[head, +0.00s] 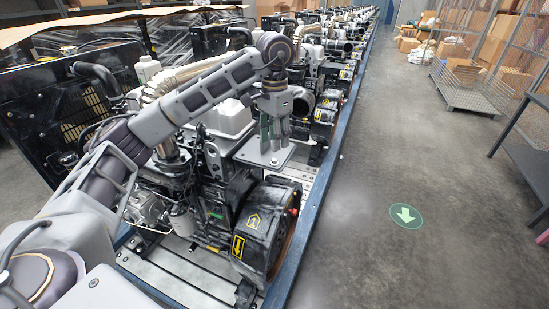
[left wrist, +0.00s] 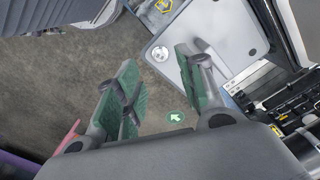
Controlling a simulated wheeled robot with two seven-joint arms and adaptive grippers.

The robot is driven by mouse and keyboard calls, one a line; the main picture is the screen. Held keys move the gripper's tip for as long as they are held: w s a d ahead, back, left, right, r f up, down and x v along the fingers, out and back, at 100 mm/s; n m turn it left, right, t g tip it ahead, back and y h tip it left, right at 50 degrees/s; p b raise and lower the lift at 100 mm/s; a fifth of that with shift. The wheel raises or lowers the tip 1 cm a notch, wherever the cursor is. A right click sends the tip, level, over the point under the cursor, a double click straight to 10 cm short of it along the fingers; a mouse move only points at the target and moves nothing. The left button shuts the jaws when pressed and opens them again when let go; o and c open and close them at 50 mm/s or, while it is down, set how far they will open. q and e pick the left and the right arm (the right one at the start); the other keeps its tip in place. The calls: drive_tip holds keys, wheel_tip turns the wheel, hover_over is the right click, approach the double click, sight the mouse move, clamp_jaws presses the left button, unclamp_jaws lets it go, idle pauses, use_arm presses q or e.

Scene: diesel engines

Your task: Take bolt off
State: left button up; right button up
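My left gripper (head: 274,146) hangs with its fingers pointing down, just over a flat grey plate (head: 248,154) on top of the nearest engine. In the left wrist view, its two green-padded fingers (left wrist: 157,57) are wide apart with nothing between them. There the plate (left wrist: 222,30) lies beyond the fingertips. A round silver bolt-like piece (left wrist: 160,53) sits near the plate's corner, in line with the gap between the fingers. A small dark round spot (left wrist: 252,52) shows near another edge. I cannot tell whether the fingers touch the plate. My right gripper is not in view.
A long row of engines (head: 330,75) runs away along a blue-edged rail (head: 318,215). The aisle floor (head: 430,160) on the right is clear, with a green arrow mark (head: 406,216). A wire cart (head: 470,88) and a dark table (head: 528,165) stand at the far side.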

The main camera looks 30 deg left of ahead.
sight(274, 159)
use_arm(q)
drive_tip(key=shift+f+b, duration=1.5)
drive_tip(key=shift+f, duration=1.45)
drive_tip(key=shift+f+b, duration=0.1)
drive_tip(key=shift+b, duration=0.2)
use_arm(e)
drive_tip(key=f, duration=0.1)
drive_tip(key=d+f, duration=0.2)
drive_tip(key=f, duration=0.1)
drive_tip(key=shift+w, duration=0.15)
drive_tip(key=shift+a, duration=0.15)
use_arm(q)
drive_tip(key=shift+c, duration=0.9)
drive_tip(key=c, duration=0.5)
clamp_jaws()
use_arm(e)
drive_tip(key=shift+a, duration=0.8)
